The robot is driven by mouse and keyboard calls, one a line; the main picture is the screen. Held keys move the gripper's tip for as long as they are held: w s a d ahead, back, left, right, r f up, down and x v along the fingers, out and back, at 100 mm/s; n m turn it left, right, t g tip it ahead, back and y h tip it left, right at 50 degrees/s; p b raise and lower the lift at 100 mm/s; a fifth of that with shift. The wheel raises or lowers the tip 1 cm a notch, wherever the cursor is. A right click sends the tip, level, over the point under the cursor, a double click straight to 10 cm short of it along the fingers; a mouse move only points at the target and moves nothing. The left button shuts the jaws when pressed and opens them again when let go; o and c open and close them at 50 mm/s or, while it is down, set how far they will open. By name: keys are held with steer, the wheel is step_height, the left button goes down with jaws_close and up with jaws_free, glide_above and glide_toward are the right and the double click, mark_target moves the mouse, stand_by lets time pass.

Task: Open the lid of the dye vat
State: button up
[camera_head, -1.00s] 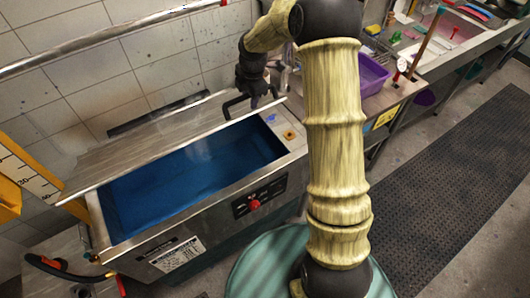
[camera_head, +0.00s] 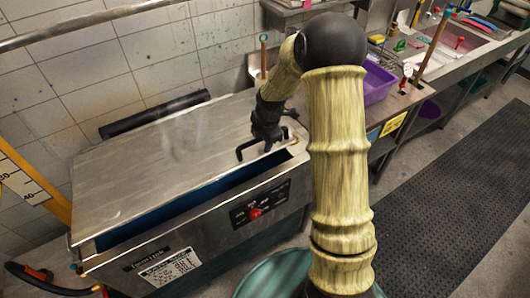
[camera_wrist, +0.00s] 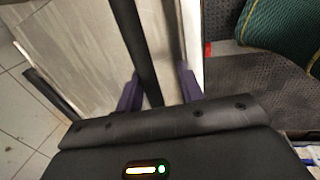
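The dye vat (camera_head: 215,232) is a steel tank with a control panel on its front. Its flat steel lid (camera_head: 165,150) lies low over it, tilted slightly up, with a narrow gap along the front where dark blue dye shows. A black bar handle (camera_head: 243,150) stands at the lid's right front. My gripper (camera_head: 262,143) is at this handle. In the wrist view the dark handle bar (camera_wrist: 140,45) runs between my two purple fingers (camera_wrist: 160,90), with space visible beside the right finger, so the gripper looks open around it.
A black roll (camera_head: 155,113) lies behind the lid against the tiled wall. A yellow scale (camera_head: 35,190) stands at the left. A purple basin (camera_head: 378,82) and sinks are at the right. A dark floor mat (camera_head: 450,165) lies in the free aisle.

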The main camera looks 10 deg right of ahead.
steer(key=shift+s+f+b, duration=0.2)
steer(key=shift+f+b, duration=0.05)
steer(key=shift+f, duration=0.4)
steer(key=shift+s+f+b, duration=0.15)
steer(key=shift+f+b, duration=0.05)
steer(key=shift+f, duration=0.45)
steer(key=shift+d, duration=0.1)
steer(key=shift+r, duration=0.15)
steer(key=c, duration=0.6)
steer(key=shift+s+r+m, duration=0.25)
steer(key=shift+m, duration=0.05)
jaws_close()
steer(key=s+r+m, duration=0.5)
steer(key=s+m, duration=0.5)
steer(key=s+r+m, duration=0.5)
steer(key=s+m, duration=0.5)
steer(key=m, duration=0.1)
steer(key=shift+s+t+h, duration=0.3)
steer(key=shift+s, duration=0.1)
